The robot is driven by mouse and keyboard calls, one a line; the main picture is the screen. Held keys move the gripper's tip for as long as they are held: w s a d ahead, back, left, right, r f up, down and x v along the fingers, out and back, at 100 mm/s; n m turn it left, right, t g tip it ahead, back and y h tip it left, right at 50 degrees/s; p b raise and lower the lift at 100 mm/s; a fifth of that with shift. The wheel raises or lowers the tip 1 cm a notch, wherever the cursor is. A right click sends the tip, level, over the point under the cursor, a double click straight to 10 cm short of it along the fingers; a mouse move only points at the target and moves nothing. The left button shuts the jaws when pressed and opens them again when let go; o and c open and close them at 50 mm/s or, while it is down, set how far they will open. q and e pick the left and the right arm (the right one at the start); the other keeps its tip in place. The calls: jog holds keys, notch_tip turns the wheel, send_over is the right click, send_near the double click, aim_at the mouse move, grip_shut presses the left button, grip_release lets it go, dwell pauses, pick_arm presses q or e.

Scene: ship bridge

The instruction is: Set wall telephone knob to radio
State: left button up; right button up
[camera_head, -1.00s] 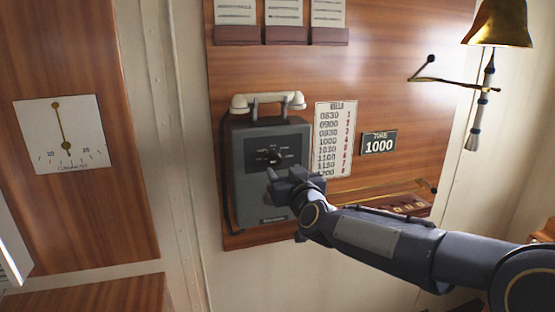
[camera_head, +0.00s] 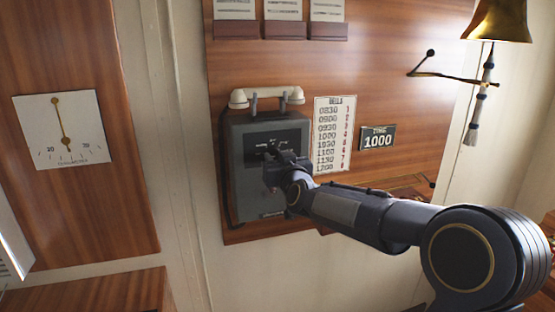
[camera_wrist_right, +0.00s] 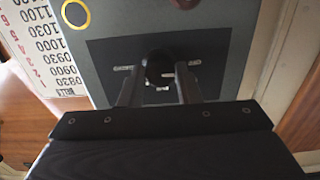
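The grey wall telephone (camera_head: 240,150) hangs on the wooden panel with its white handset (camera_head: 268,97) on top. Its dark label plate (camera_head: 290,136) carries small white markings that I cannot read. The round black knob (camera_wrist_right: 158,68) shows in the right wrist view; in the head view it is mostly hidden behind my gripper. My right gripper (camera_head: 272,163) is in front of the plate. In the right wrist view its two fingers (camera_wrist_right: 158,82) stand apart, one on each side of the knob, with narrow gaps that look open. My left gripper is not in view.
A bell timetable (camera_head: 335,134) and a time plate (camera_head: 377,138) hang right of the telephone. A brass bell (camera_head: 499,20) with a rope is at the upper right. A dial gauge (camera_head: 62,130) is on the left panel. Papers in wooden holders are above.

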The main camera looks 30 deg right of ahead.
jog(key=shift+c, duration=1.3)
